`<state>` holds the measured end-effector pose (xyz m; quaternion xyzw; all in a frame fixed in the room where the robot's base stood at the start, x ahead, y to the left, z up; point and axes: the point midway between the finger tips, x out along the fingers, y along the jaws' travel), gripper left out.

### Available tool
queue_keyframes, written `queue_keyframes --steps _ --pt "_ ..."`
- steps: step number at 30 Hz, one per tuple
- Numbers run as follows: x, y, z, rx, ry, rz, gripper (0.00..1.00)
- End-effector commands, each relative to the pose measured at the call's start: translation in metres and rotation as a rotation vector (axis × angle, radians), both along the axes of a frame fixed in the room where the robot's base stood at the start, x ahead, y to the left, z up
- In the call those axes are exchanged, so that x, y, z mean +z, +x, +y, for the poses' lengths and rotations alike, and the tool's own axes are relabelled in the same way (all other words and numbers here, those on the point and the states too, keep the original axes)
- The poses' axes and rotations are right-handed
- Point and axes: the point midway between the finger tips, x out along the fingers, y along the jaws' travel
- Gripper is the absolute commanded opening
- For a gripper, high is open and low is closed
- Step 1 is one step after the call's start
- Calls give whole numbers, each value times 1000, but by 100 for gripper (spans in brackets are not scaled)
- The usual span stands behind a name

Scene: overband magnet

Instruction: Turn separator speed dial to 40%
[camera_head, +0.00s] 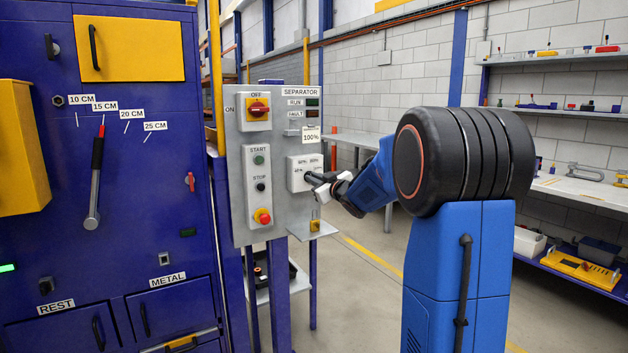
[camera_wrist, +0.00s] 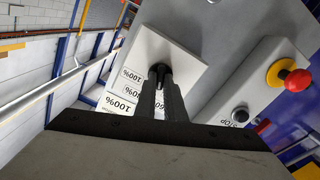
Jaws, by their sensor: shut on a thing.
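The separator speed dial is a small black knob (camera_wrist: 160,69) on a pale box (camera_head: 302,165) on the grey separator panel (camera_head: 240,215). My gripper (camera_head: 313,180) is at the box, its fingers closed around the knob. In the wrist view my gripper (camera_wrist: 160,82) shows its two dark fingers on either side of the knob. Percent labels ring the knob, upside down in the wrist view, with 100% readable; the fingers hide part of them. Where the knob points cannot be told. A card (camera_head: 311,134) above the box reads 100%.
Left of the box are the START button (camera_head: 258,160), STOP button (camera_head: 260,186) and a red-and-yellow emergency button (camera_head: 262,216). A red-and-yellow OFF/ON switch (camera_head: 257,107) sits above. A small ledge (camera_head: 314,231) juts out below the box. A blue cabinet (camera_head: 150,225) stands left.

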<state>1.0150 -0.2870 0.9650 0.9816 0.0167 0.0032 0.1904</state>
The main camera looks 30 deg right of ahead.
Motion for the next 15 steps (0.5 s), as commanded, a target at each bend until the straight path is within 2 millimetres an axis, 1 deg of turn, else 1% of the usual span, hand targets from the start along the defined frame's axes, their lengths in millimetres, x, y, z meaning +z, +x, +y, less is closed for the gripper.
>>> queue_keyframes --steps 5,15 --pt "0 0 1 0 -89 -3 0" --pt "-1 0 2 1 -354 -12 0"
